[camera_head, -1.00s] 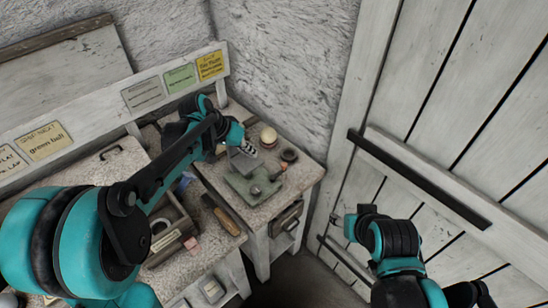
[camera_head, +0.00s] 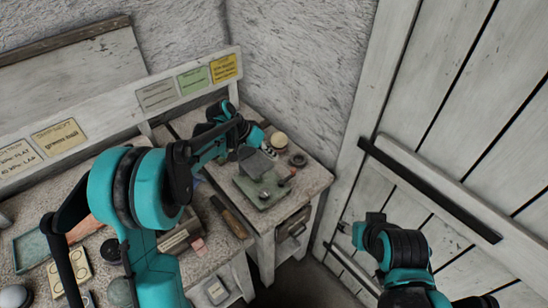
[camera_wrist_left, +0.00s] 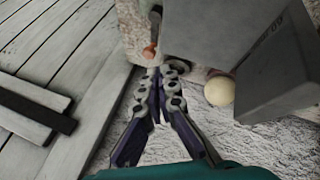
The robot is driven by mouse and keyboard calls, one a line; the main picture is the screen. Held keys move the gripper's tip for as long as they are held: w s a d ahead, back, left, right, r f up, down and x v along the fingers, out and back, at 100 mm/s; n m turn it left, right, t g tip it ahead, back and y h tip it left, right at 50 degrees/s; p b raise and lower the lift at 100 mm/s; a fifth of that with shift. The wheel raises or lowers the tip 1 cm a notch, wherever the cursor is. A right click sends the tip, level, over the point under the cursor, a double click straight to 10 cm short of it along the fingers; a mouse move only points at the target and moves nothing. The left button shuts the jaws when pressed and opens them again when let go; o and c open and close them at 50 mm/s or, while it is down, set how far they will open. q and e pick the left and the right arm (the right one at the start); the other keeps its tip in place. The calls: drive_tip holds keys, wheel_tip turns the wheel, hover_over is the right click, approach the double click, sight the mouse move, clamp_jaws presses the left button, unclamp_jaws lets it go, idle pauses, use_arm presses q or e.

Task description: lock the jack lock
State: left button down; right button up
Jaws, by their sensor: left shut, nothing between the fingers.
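The device that I take to be the jack lock stands on the speckled bench top in the head view. It has a green base (camera_head: 258,193), a grey block (camera_head: 256,163) and a small orange-red knob (camera_head: 291,172). In the left wrist view the grey block (camera_wrist_left: 215,40) fills the upper right, and the orange knob (camera_wrist_left: 150,49) shows beyond the fingertips. My left gripper (camera_head: 269,150) is shut and empty, behind and close beside the block; whether it touches is unclear. Its fingers show in the wrist view (camera_wrist_left: 160,75). My right gripper (camera_head: 345,228) is by the door, its jaws unclear.
A pale ball (camera_head: 279,140) and a dark ring (camera_head: 298,160) are close behind the device. A wooden-handled tool (camera_head: 229,216) lies to its left. A door with a black bar (camera_head: 430,190) stands at right. Open floor lies below.

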use_arm(q)
drive_tip(key=b+x, duration=0.2)
drive_tip(key=x, duration=0.6)
